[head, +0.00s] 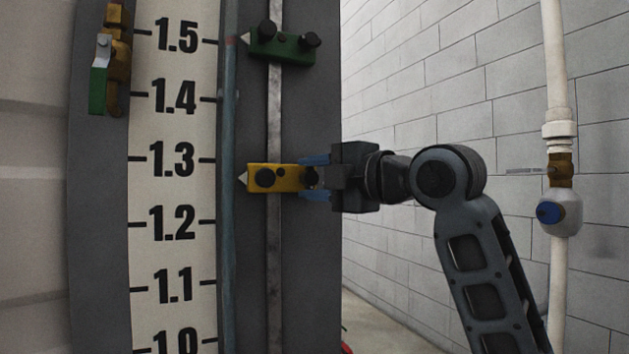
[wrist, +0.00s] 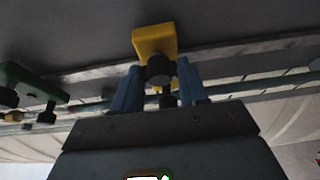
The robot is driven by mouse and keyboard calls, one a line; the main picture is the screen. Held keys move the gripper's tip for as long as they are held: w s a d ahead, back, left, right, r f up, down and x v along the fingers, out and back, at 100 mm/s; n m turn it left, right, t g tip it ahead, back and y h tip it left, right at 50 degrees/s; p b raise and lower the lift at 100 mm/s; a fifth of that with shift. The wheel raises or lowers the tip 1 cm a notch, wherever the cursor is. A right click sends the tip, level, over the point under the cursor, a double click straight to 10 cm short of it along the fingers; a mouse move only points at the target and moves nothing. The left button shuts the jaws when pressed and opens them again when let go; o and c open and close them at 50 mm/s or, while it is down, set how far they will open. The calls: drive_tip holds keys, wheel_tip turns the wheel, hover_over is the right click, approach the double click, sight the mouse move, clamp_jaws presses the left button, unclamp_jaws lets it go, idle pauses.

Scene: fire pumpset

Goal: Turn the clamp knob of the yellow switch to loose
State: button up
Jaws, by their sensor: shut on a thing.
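The yellow switch (head: 287,171) sits on the vertical rail just below the 1.3 mark, its pale pointer facing left toward the scale. It also shows in the wrist view (wrist: 153,40). One black knob (head: 265,178) is on its front face. Another black knob (head: 311,177) is at its right end. My gripper (head: 314,177) comes in from the right, with its blue fingers above and below the right-end knob, shut on it. In the wrist view the fingers stand on both sides of a black knob (wrist: 159,70). Finger contact is partly hidden there.
A green switch (head: 283,45) with black knobs is higher on the rail, near 1.5. A brass and green fitting (head: 105,65) is left of the scale (head: 175,190). A white pipe with a blue-capped valve (head: 552,212) stands at right by the block wall.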

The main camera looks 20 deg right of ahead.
idle(0.4)
drive_tip(key=o, duration=1.1)
drive_tip(key=shift+c, duration=0.2)
drive_tip(key=v, duration=0.8)
drive_tip(key=shift+b, duration=0.35)
drive_tip(key=shift+w, duration=0.1)
